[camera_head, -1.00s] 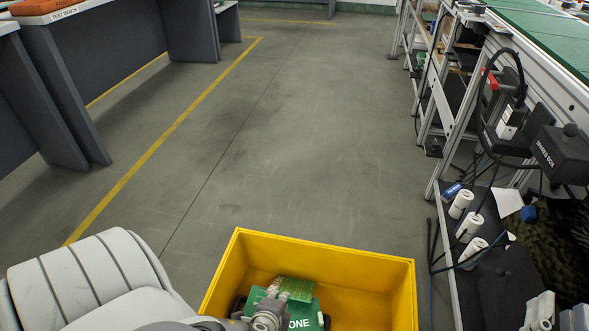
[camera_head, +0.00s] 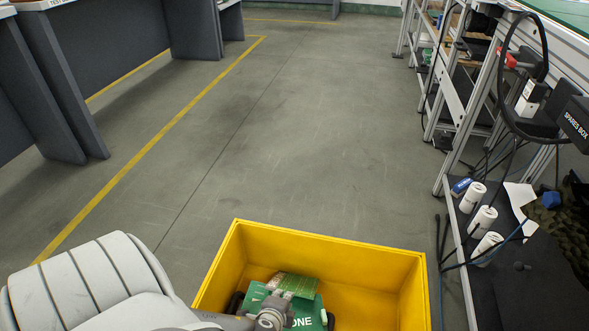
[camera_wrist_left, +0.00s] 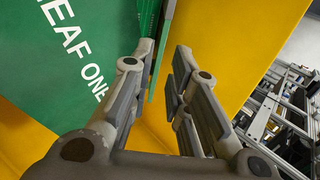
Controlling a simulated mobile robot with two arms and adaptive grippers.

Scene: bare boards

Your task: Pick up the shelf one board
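A green circuit board (camera_head: 299,284) stands up inside the yellow bin (camera_head: 405,290), beside a green panel (camera_head: 257,296) with white lettering ending in "ONE". In the left wrist view the panel (camera_wrist_left: 45,70) reads "EAF ONE", its start cut off. My left gripper (camera_head: 286,297) is down in the bin at the board. In the left wrist view its fingers (camera_wrist_left: 165,80) are apart, with the board's thin green edge (camera_wrist_left: 158,62) between them. The board lies close to the left-hand finger, with a gap to the other. My right gripper is not in view.
A metal-frame bench with a low dark shelf (camera_head: 505,285) stands to the right, holding white rolls (camera_head: 483,222) and cables. Dark grey benches (camera_head: 100,70) stand at the far left. The floor (camera_head: 300,130) between is clear.

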